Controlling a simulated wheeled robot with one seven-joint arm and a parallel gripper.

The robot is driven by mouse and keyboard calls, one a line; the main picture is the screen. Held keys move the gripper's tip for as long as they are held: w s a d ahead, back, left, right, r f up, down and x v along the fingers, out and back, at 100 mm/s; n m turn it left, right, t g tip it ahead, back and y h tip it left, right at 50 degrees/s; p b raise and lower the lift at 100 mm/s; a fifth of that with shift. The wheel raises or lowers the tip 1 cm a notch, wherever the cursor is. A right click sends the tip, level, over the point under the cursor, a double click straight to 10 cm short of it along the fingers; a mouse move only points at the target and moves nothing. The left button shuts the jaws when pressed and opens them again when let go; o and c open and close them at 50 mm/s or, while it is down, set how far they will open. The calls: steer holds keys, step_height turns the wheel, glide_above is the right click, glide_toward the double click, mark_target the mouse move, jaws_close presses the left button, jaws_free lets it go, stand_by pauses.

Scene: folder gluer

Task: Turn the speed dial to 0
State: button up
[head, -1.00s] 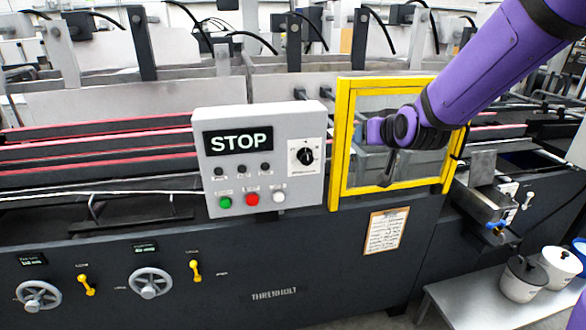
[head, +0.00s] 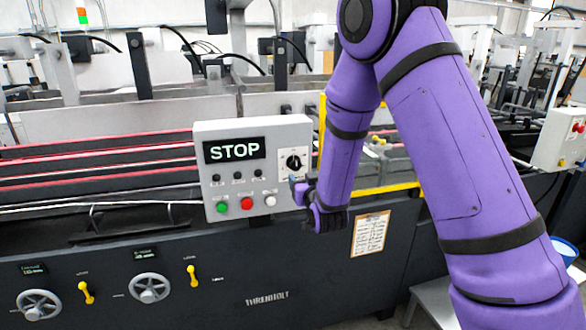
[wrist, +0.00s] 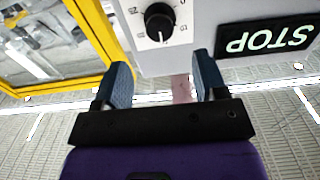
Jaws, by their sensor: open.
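The speed dial (head: 294,162) is a black round knob on a white plate, at the right side of the grey control box (head: 228,178). In the wrist view the dial (wrist: 159,22) shows upside down, with a white pointer mark and numbers around it, too small to read surely. My gripper (head: 298,187) is just below the dial, beside the box's lower right edge. In the wrist view my gripper (wrist: 162,65) is open and empty, its blue fingers apart, with the dial beyond the gap and not between them.
The box also has a lit STOP display (head: 234,150) and green (head: 222,208), red (head: 247,204) and white (head: 270,200) buttons. A yellow-framed guard window (wrist: 92,30) stands close beside the box. A paper notice (head: 370,233) hangs below.

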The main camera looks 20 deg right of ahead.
mark_target(296, 167)
steer(key=w, duration=0.9)
steer(key=shift+w, duration=0.3)
steer(key=shift+c, duration=0.4)
steer(key=c, duration=0.8)
steer(key=shift+c, duration=0.2)
